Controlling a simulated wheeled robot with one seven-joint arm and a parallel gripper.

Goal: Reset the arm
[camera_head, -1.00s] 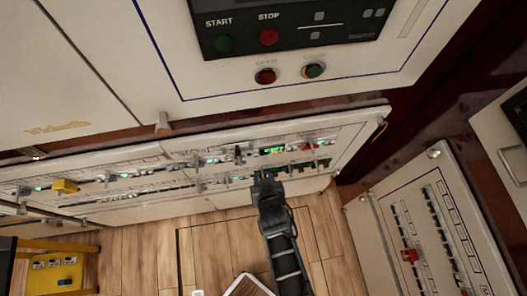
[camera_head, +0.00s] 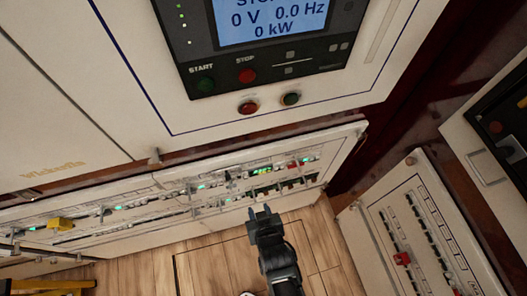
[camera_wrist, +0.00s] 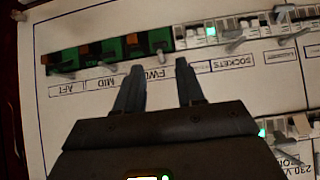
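My gripper (camera_head: 262,216) hangs in front of the lower breaker panel (camera_head: 225,163) in the head view, near its right half. In the wrist view my gripper (camera_wrist: 157,82) has its two fingers apart with nothing between them. The fingertips lie just below a breaker row (camera_wrist: 128,47) with green and dark sections, over the "FWD" label. Whether the fingers touch the panel cannot be told.
A second breaker panel (camera_head: 420,225) stands at right. A yellow block (camera_head: 60,224) sits at left. Wooden floor (camera_head: 215,270) lies below.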

